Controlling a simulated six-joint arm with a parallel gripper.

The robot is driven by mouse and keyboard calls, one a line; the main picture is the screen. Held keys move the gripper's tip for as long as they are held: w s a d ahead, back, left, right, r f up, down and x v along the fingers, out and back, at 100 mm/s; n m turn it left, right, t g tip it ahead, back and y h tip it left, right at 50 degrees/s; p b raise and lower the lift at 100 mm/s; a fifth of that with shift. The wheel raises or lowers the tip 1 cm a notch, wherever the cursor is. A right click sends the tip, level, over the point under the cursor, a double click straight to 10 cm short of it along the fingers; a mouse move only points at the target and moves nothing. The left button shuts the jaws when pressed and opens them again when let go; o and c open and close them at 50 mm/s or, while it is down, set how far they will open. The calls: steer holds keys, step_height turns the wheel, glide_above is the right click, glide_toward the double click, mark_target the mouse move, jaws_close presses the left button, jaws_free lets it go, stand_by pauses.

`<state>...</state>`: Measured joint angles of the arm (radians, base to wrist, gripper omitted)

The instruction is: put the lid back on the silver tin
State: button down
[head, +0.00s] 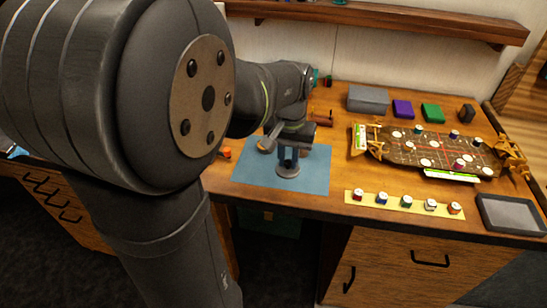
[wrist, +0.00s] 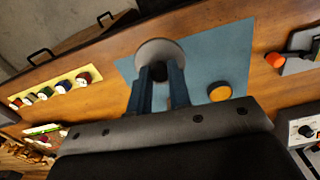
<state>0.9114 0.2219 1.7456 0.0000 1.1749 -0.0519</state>
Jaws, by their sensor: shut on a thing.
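My gripper (head: 287,160) is over the blue mat (head: 245,178), pointing down. In the wrist view my gripper (wrist: 160,75) is shut on the dark knob of a round grey lid (wrist: 157,48). The lid also shows in the head view (head: 288,172), below the fingertips; I cannot tell whether it touches the mat. A round thing with an orange-gold top (wrist: 220,92), seemingly the open tin, stands on the mat to the right of the lid in the wrist view.
A yellow strip (head: 393,202) with several small coloured pots lies right of the mat. Behind it is a brown game board (head: 430,150), with a grey tray (head: 513,213) at the right edge. A grey box (head: 368,98) stands at the back. The mat's right part is clear.

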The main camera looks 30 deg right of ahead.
steer(key=shift+d+r, duration=0.2)
steer(key=shift+d, duration=0.05)
steer(key=w+d+f+n, duration=0.1)
steer(key=w+d+n, duration=0.15)
steer(key=w, duration=0.75)
steer(key=w+d+f+n, duration=0.1)
steer(key=w+d+n, duration=0.15)
steer(key=w, duration=0.75)
steer(key=shift+m, duration=0.3)
steer(key=shift+s+f, duration=0.2)
steer(key=shift+f, duration=2.85)
steer(key=shift+d+f, duration=0.1)
steer(key=shift+f, duration=0.05)
steer(key=c, duration=0.8)
jaws_free()
steer(key=shift+o, duration=0.2)
